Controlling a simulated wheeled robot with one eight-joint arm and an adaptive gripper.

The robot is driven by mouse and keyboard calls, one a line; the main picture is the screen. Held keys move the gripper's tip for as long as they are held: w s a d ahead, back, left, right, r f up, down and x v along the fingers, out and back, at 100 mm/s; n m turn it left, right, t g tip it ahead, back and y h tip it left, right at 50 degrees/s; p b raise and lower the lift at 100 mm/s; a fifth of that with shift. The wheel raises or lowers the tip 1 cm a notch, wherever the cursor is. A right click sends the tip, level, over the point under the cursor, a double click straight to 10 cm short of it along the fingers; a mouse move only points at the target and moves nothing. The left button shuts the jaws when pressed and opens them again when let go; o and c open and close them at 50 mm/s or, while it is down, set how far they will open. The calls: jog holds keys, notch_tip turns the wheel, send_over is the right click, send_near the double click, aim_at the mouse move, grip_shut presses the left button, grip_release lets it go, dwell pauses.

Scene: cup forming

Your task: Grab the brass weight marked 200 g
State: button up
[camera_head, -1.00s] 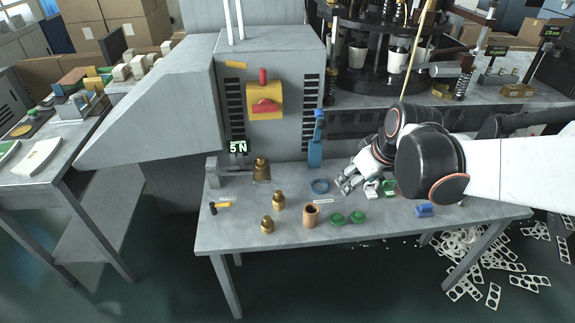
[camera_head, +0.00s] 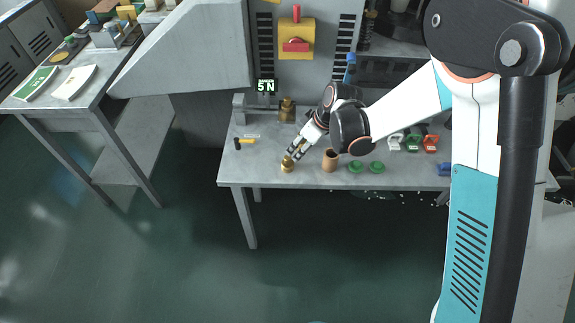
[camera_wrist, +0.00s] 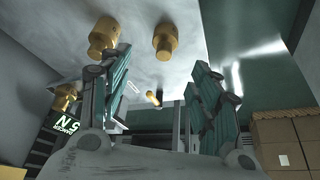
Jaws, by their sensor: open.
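Three brass weights show, and no marking on them is readable. The front brass weight (camera_head: 287,166) stands upright near the table's front edge; in the wrist view it is the right one (camera_wrist: 165,42). The middle brass weight (camera_wrist: 104,35) is hidden behind my gripper in the head view. The back brass weight (camera_head: 287,112) stands at the grey fixture by the 5 N display; it also shows in the wrist view (camera_wrist: 65,94). My gripper (camera_head: 290,155) is open and tilted down beside the front weight.
A copper cup (camera_head: 330,160) stands right of my gripper, then two green pieces (camera_head: 366,167). A yellow-handled tool (camera_head: 246,141) lies left on the table (camera_head: 258,177). The grey machine (camera_head: 205,45) rises behind. Open floor lies in front.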

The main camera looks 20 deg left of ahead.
aim_at(288, 158)
jog(key=b+x, duration=0.1)
jog(key=x, duration=0.4)
jog(key=shift+a+f, duration=0.1)
jog(key=shift+f, duration=0.1)
jog(key=b+x, duration=0.2)
jog(key=x, duration=0.1)
jog(key=b+x, duration=0.1)
jog(key=x, duration=0.1)
jog(key=shift+s+a, duration=0.2)
jog(key=shift+a, duration=0.1)
jog(key=c, duration=1.2)
